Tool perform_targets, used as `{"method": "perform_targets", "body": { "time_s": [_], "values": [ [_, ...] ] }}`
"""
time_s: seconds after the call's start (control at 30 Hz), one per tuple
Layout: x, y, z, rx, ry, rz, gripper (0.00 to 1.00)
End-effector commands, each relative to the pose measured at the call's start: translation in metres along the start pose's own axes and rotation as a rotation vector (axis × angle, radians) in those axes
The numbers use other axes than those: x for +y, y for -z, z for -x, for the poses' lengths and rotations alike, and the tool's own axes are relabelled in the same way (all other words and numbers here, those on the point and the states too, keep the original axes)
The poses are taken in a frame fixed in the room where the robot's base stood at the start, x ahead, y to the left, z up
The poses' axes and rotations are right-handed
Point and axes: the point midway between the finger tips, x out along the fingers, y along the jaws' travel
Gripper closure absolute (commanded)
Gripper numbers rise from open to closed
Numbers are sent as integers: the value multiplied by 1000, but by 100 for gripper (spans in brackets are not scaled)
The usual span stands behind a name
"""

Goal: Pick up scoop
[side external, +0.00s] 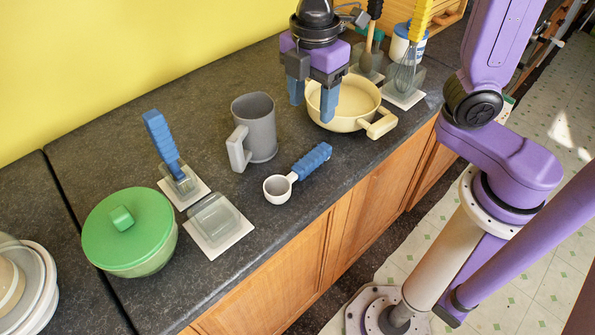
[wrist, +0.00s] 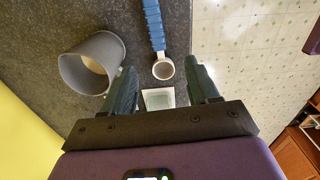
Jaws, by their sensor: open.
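The scoop (side external: 298,174) lies on the dark countertop near its front edge, with a round white cup and a ribbed blue handle pointing up and to the right. In the wrist view the scoop (wrist: 157,40) lies ahead of my gripper, its cup nearest the fingers and its handle running to the top edge. My gripper (side external: 312,102) is open and empty, above the counter and in front of the cream pan. In the wrist view my gripper (wrist: 163,82) shows its two dark fingers apart, with the scoop's cup seen between their tips.
A grey mug (side external: 257,126) stands left of the scoop. The cream pan (side external: 352,97) is behind my gripper. A green-lidded bowl (side external: 131,230), a clear holder (side external: 216,222) and an upright blue-handled tool (side external: 163,142) stand left. A whisk (side external: 405,72) stands right. Counter around the scoop is clear.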

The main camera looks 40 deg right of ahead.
Motion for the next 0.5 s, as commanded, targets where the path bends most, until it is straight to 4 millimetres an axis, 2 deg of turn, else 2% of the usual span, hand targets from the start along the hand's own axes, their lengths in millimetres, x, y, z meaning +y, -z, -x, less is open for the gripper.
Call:
{"method": "perform_targets", "body": {
  "time_s": [0.3,0.5],
  "values": [
    [-1,-2,-61,-5,5,-3,40],
    [-1,-2,-94,-4,4,-2,40]
  ]
}}
